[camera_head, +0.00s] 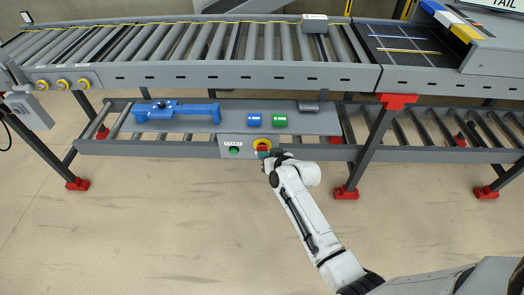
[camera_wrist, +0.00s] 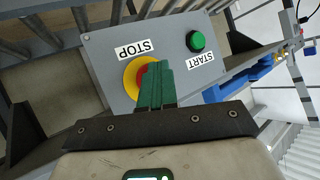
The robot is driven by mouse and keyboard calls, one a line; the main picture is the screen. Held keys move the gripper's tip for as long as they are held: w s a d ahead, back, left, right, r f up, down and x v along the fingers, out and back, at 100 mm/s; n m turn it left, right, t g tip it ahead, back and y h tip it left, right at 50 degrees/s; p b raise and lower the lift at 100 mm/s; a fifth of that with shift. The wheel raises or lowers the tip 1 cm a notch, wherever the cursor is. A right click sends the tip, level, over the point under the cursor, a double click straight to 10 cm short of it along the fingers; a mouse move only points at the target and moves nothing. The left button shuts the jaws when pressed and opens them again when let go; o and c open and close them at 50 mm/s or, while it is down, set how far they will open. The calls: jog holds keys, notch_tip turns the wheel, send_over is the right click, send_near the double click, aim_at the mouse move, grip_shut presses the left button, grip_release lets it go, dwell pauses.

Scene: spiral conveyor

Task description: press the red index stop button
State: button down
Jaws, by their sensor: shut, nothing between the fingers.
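The red stop button (camera_wrist: 146,76) sits on a yellow ring (camera_wrist: 131,80) on a grey control panel (camera_wrist: 105,55), beside the label STOP. In the head view the red button (camera_head: 262,148) shows at the panel's right end, partly hidden by my arm. My gripper (camera_wrist: 157,68) has green fingers closed together, with nothing between them. In the wrist view the fingertips overlap the right part of the button. Whether they touch it, I cannot tell. In the head view my gripper (camera_head: 264,155) is right at the button, small and partly hidden.
A green start button (camera_wrist: 196,41) sits beside the stop button; it also shows in the head view (camera_head: 234,150). Above the panel, a shelf holds a blue tool (camera_head: 176,110), a blue cylinder (camera_head: 254,120) and a green cylinder (camera_head: 280,120). A roller conveyor (camera_head: 190,42) runs above. Conveyor legs (camera_head: 368,150) stand to the right.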

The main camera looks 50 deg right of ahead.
jog(key=shift+s+a+p, duration=0.45)
jog(key=shift+s+a, duration=0.05)
jog(key=shift+a, duration=0.1)
jog(key=s+a+p, duration=0.1)
jog(key=a, duration=0.1)
jog(key=s+a+p, duration=0.2)
dwell(0.4)
dwell(0.9)
jog(key=s+a+r+n+g+y, duration=0.2)
jog(key=s+a+n+g+y, duration=0.3)
jog(key=s+a, duration=0.6)
jog(key=s+a+r+g+h, duration=0.1)
jog(key=s+r+g, duration=0.2)
jog(key=s, duration=0.3)
jog(key=s+a+r+g+h, duration=0.1)
jog(key=s+a+r+g, duration=0.1)
jog(key=s, duration=0.5)
jog(key=shift+s+r+g, duration=0.25)
jog(key=shift+r+g, duration=0.25)
